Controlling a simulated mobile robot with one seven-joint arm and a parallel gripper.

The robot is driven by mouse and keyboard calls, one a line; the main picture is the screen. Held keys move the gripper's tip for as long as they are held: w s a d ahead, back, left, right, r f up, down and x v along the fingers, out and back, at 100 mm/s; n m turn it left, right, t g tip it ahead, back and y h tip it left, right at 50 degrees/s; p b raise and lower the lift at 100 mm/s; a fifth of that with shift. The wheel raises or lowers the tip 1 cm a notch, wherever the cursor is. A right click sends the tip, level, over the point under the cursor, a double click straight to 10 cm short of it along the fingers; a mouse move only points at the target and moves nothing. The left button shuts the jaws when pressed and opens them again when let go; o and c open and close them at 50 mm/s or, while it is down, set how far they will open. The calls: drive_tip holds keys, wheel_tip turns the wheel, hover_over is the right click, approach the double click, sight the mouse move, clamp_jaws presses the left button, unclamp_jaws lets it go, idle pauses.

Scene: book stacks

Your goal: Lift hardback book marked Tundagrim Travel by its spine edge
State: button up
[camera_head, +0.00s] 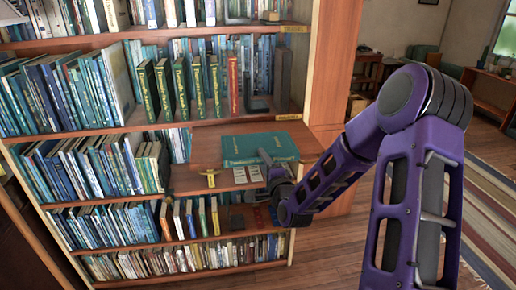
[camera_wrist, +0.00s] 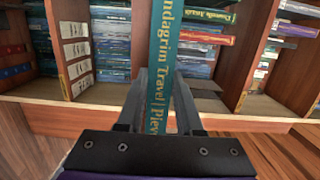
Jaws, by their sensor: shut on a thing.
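The hardback book marked Tundagrim Travel (camera_head: 245,147) is teal with gold lettering. It lies flat at the pull-out board of the bookcase in the head view. In the wrist view its spine (camera_wrist: 160,45) runs away between my fingers, with "ndagrim Travel" readable and the start of the title cut off. My gripper (camera_head: 270,162) is at the near spine edge and shut on the book, one finger on each side of the spine in the wrist view (camera_wrist: 161,85). Whether the book is clear of the board cannot be told.
The wooden pull-out board (camera_head: 208,146) sticks out from the bookcase. Upright green books (camera_head: 181,86) and a red book (camera_head: 233,84) stand on the shelf above. A small yellow object (camera_head: 210,176) and pale cards (camera_head: 247,174) are at the board's front. Open floor (camera_head: 345,240) lies right.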

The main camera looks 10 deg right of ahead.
clamp_jaws()
drive_tip(key=shift+w+r, duration=0.1)
drive_tip(key=shift+r, duration=0.05)
idle(0.9)
